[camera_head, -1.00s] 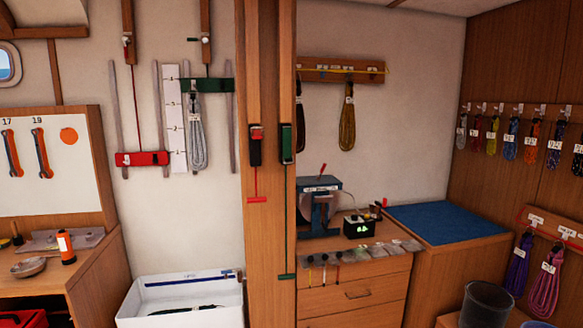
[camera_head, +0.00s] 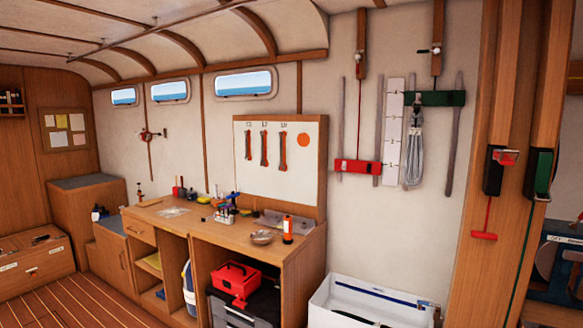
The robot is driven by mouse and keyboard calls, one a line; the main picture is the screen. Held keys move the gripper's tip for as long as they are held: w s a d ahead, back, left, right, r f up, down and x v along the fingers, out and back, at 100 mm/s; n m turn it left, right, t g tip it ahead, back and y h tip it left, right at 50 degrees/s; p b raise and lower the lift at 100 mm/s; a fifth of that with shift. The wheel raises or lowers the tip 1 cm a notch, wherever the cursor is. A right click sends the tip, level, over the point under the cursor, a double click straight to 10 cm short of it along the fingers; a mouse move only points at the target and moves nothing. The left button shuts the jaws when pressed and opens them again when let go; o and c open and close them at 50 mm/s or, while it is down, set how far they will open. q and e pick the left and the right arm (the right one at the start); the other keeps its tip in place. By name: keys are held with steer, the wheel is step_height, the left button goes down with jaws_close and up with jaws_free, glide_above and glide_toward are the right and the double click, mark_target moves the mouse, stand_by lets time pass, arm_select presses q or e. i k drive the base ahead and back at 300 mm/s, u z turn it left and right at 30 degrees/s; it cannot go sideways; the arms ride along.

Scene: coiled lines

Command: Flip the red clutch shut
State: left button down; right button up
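The red clutch (camera_head: 494,170) is a black body with a red lever (camera_head: 505,157), mounted on the wooden post at the right of the head view. The lever appears to stick out from the upper part of the body; I cannot tell for sure whether it is fully open. A red line with a red T-handle (camera_head: 484,235) hangs below it. The green clutch (camera_head: 539,174) is on the post's right side with its green line running down. A red carriage (camera_head: 357,167) and a green carriage (camera_head: 435,98) sit on wall rails to the left. Neither gripper is in view.
A white bin (camera_head: 365,305) stands below the rails. A workbench (camera_head: 160,217) with tools, a red toolbox (camera_head: 237,281) and a tool board (camera_head: 280,165) lies left. The wooden floor (camera_head: 90,300) is open at lower left.

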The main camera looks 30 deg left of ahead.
mark_target(502, 157)
steer(key=u, duration=0.7)
steer(key=k, duration=0.65)
steer(key=u, duration=0.7)
steer(key=i, duration=1.05)
steer(key=z, duration=0.7)
